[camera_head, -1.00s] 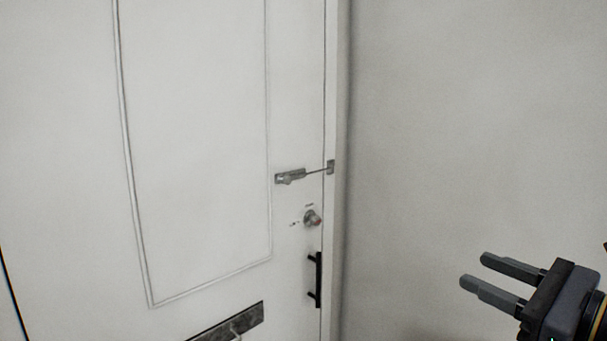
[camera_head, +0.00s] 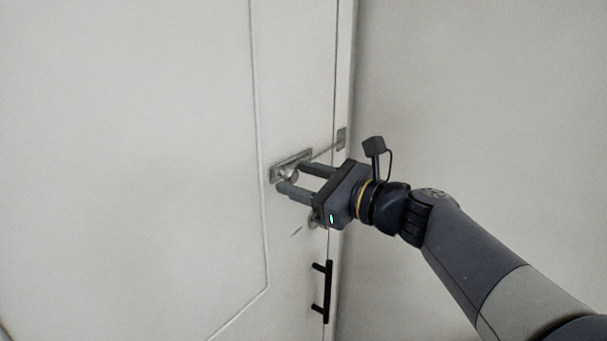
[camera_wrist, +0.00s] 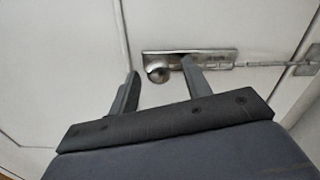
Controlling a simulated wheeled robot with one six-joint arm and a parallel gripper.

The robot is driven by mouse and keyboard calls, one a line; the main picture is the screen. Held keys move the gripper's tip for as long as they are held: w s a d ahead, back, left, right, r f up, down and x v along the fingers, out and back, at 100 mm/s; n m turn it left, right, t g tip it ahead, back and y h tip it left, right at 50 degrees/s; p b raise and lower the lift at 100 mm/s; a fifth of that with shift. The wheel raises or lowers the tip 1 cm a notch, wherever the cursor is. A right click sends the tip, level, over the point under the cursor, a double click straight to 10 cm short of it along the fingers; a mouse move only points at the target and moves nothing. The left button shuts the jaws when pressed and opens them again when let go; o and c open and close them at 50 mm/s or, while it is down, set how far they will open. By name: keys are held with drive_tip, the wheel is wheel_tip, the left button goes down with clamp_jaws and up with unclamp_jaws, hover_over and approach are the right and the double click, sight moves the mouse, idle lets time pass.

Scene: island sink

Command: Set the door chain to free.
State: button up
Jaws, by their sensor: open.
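The door chain's metal track plate (camera_head: 291,165) is on the white door, and it also shows in the wrist view (camera_wrist: 215,55). Its round knob (camera_head: 290,174) sits at the plate's left end, and shows in the wrist view (camera_wrist: 158,71). The thin chain (camera_head: 325,152) runs from the plate to a small bracket (camera_head: 341,138) on the frame. My gripper (camera_head: 294,178) is open in front of the plate. In the wrist view its fingers (camera_wrist: 158,80) lie on either side of the knob, not closed on it. I cannot tell whether they touch the plate.
A round lock (camera_head: 315,219) below the plate is partly hidden by my gripper. A black pull handle (camera_head: 328,291) is lower on the door (camera_head: 130,150). The bare wall (camera_head: 480,90) on the right is clear.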

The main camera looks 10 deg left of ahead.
drive_tip(key=shift+a, duration=0.15)
drive_tip(key=shift+s, duration=0.1)
clamp_jaws()
idle(0.4)
